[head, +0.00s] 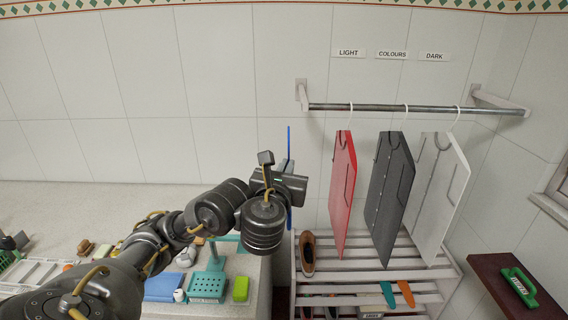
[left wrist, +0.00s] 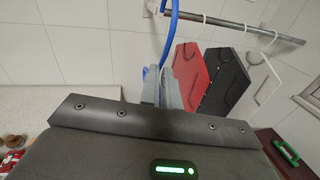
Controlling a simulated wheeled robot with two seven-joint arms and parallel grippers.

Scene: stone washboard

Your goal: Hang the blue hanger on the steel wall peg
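The blue hanger (head: 289,140) shows in the head view as a thin, nearly upright blue strip, seen edge-on above and below my left gripper (head: 291,187). In the left wrist view the hanger (left wrist: 169,32) rises as a blue curve from between the grey fingers of my left gripper (left wrist: 161,90), which look shut on it. The hanger is up in the air, left of the hanging rail and in front of the tiled wall. Its middle is hidden by the gripper. I cannot make out a separate steel wall peg. My right gripper is not in view.
A steel rail (head: 400,108) on wall brackets carries red (head: 342,185), dark grey (head: 391,182) and white (head: 440,190) garments. A slatted rack (head: 350,270) with a brown shoe (head: 307,252) stands below. The stone counter (head: 40,205) lies left. The wall left of my gripper is bare.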

